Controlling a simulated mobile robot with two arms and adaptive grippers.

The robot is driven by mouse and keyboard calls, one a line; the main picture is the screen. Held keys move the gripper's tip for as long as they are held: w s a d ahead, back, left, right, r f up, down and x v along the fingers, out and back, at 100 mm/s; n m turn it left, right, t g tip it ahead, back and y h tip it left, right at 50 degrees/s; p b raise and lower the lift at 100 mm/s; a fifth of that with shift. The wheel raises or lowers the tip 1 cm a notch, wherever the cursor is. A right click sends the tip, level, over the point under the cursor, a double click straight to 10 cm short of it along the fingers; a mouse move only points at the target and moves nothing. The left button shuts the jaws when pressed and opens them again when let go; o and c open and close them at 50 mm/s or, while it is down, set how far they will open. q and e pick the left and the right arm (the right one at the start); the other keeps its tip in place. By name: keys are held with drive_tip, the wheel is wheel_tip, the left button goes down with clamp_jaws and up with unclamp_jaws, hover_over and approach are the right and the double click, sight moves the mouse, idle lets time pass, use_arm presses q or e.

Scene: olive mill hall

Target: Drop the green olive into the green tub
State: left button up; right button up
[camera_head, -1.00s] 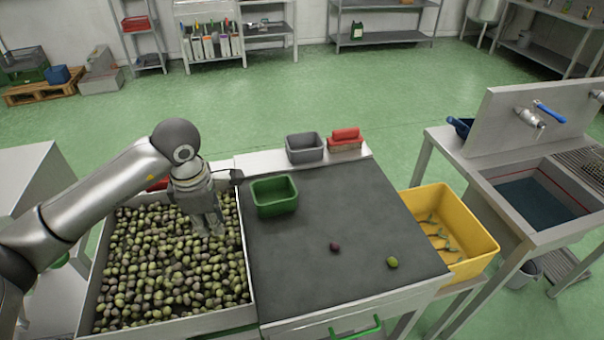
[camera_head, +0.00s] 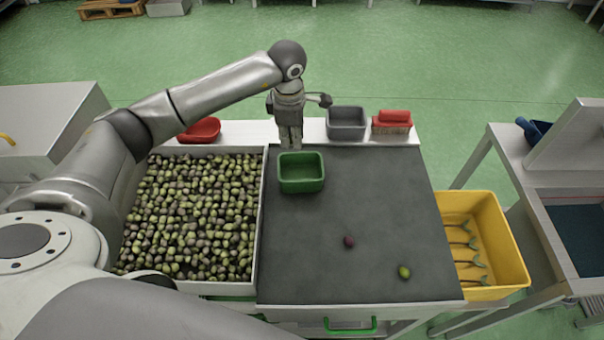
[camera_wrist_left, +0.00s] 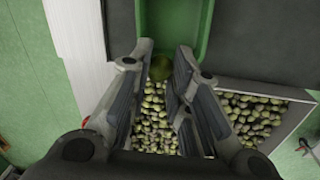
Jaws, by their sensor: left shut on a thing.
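The green tub (camera_head: 302,186) stands at the back left of the dark work mat and looks empty in the head view. My left gripper (camera_head: 291,146) points down just behind the tub's far left corner. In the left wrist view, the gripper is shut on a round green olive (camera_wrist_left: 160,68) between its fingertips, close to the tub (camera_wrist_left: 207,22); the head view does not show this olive. Another green olive (camera_head: 404,272) lies on the mat at the front right, with a dark purple olive (camera_head: 349,242) to its left. My right gripper is not in view.
A crate full of mixed olives (camera_head: 264,230) stands left of the mat (camera_head: 380,190). A yellow bin (camera_head: 513,260) with sprigs stands right.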

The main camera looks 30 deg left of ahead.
use_arm(q)
wheel_tip(320, 180, down, 4)
drive_tip(key=shift+w+d+r+b, duration=0.1)
drive_tip(key=shift+r+b, duration=0.1)
drive_tip(key=shift+b, duration=0.5)
drive_tip(key=shift+f, duration=0.25)
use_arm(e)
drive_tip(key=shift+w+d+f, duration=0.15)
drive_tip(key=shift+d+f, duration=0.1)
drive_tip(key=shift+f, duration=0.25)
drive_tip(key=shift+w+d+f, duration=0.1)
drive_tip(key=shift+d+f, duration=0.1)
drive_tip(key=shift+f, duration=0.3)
use_arm(q)
drive_tip(key=o, duration=0.7)
drive_tip(key=shift+o, duration=0.2)
drive_tip(key=shift+r, duration=0.15)
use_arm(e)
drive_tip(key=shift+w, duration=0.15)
use_arm(q)
wheel_tip(320, 180, up, 12)
drive_tip(key=s, duration=0.1)
drive_tip(key=shift+s+d, duration=0.2)
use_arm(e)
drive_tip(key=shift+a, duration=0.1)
use_arm(q)
drive_tip(key=shift+s+f, duration=0.1)
drive_tip(key=shift+f, duration=0.15)
